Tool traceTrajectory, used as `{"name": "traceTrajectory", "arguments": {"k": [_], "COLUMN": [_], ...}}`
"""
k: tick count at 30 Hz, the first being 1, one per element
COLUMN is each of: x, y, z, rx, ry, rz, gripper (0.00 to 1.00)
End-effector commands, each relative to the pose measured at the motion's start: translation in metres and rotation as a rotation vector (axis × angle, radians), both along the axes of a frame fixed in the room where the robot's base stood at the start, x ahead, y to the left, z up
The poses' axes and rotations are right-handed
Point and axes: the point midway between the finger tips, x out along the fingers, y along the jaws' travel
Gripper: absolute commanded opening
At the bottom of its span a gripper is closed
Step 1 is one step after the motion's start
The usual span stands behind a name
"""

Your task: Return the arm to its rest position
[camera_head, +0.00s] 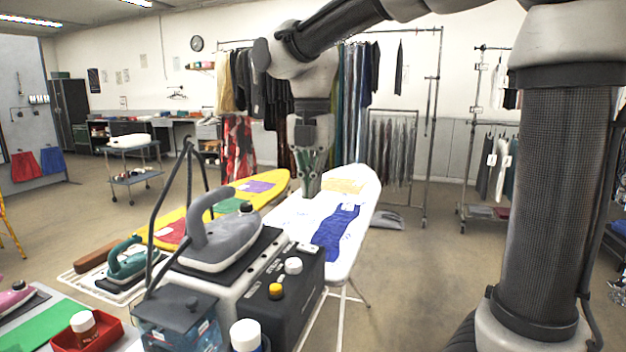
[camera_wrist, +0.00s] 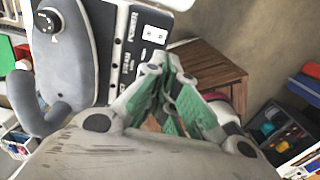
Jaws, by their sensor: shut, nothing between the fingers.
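My arm reaches from the right side of the head view across its top, then bends down. My gripper (camera_head: 311,188) hangs pointing down in front of the white ironing board (camera_head: 352,215), behind the large grey iron. Its green-padded fingers are together and hold nothing. In the wrist view the shut fingers of my gripper (camera_wrist: 168,82) show at the centre. From these views I cannot tell the gap between the fingertips and the board.
The grey iron (camera_head: 228,240) stands on a steam station (camera_head: 270,300) close in front. A teal iron (camera_head: 130,262) and yellow ironing board (camera_head: 275,186) lie left. In the wrist view are a wooden stool (camera_wrist: 212,66) and a dark crate (camera_wrist: 278,128).

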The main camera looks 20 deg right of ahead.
Motion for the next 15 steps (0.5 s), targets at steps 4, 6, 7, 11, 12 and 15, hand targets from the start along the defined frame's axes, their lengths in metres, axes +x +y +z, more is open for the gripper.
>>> {"name": "traceTrajectory", "arguments": {"k": [4, 6, 7, 11, 12, 15], "x": [-0.0009, -0.0011, -0.0011, -0.0011, -0.0011, -0.0011], "y": [-0.0012, -0.0014, -0.0014, -0.0014, -0.0014, -0.0013], "z": [0.0101, 0.0114, 0.0117, 0.0116, 0.0116, 0.0115], "rx": [0.001, 0.000, 0.000, 0.000, 0.000, 0.000], "ry": [-0.001, 0.000, 0.000, 0.000, 0.000, 0.000], "rz": [0.000, 0.000, 0.000, 0.000, 0.000, -0.007], "gripper": [0.00, 0.00, 0.00, 0.00, 0.00, 0.00]}}
